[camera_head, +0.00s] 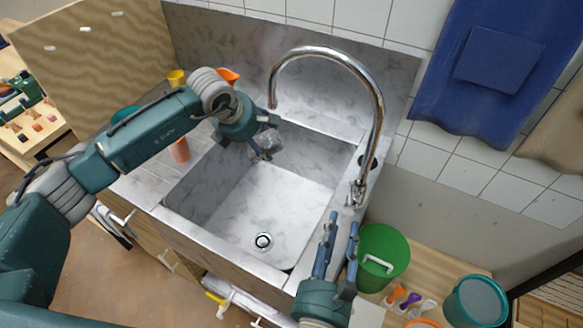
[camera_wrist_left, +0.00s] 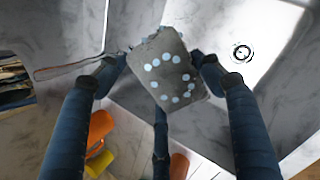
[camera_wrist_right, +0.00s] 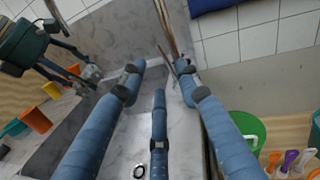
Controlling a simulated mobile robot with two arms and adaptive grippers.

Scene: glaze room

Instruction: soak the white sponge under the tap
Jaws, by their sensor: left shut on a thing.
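My left gripper (camera_head: 262,148) hangs over the back of the sink (camera_head: 240,205) and is shut on a grey block with pale round dots (camera_wrist_left: 165,72). A thin brown handle (camera_wrist_left: 68,71) shows beside its left finger; I cannot tell whether it joins the block. The block looks grey, and I cannot tell surely that it is the white sponge. The chrome tap (camera_head: 372,90) arches over the sink, its spout end right of and above the left gripper. No water stream shows. My right gripper (camera_head: 342,222) is open and empty, its fingertips just in front of the tap's base and lever (camera_head: 354,190).
A green bucket (camera_head: 398,240) stands right of the right gripper, with a teal bucket (camera_head: 475,300) and several coloured-handled tools beyond. A yellow cup (camera_head: 176,78) and orange cup (camera_head: 180,150) stand left of the sink. The sink floor around the drain (camera_head: 263,241) is clear.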

